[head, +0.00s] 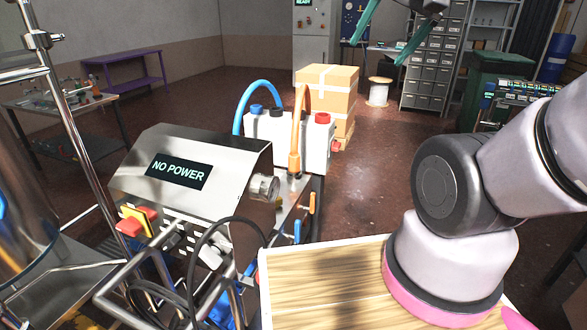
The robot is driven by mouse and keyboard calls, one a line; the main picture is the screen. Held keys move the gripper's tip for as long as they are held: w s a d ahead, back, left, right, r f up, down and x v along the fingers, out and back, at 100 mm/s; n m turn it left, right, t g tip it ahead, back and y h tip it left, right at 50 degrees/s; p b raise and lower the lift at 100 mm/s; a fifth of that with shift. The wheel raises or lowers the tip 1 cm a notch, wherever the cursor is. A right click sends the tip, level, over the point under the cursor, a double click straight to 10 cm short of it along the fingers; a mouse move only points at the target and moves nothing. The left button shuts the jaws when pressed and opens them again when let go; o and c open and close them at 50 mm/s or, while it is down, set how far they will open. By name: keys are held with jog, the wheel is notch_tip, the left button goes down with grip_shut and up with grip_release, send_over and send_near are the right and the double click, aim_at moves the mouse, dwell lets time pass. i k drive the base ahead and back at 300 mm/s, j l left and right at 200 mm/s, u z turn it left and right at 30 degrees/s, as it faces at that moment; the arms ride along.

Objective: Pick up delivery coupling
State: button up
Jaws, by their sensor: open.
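A filler machine (190,165) with a "NO POWER" display stands left of centre on a metal cart. A round ribbed metal fitting (264,187) sticks out of its right side. An orange hose (301,105) loops down from the white box (270,130) behind and ends in an orange coupling (294,162) above a metal stub. I cannot tell for sure which of these is the delivery coupling. My gripper (378,50) shows at the top edge, with its two teal fingers apart and nothing between them. It is apart from the machine and its hoses; part of it is cut off by the frame.
A blue hose (251,93) loops beside the orange one. A black cable (207,232) hangs at the cart's front. Stacked cardboard boxes (327,88) stand behind. A wooden board (325,285) lies at the lower middle. Red-brown floor (375,165) is clear right of the cart.

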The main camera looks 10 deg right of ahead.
aim_at(295, 169)
jog(key=i+l, duration=0.1)
jog(key=l, duration=0.25)
jog(key=i+l+u, duration=0.1)
jog(key=l, duration=0.2)
jog(key=i+l, duration=0.15)
jog(key=l, duration=0.2)
jog(key=i+l+u, duration=0.15)
jog(key=i+l, duration=0.45)
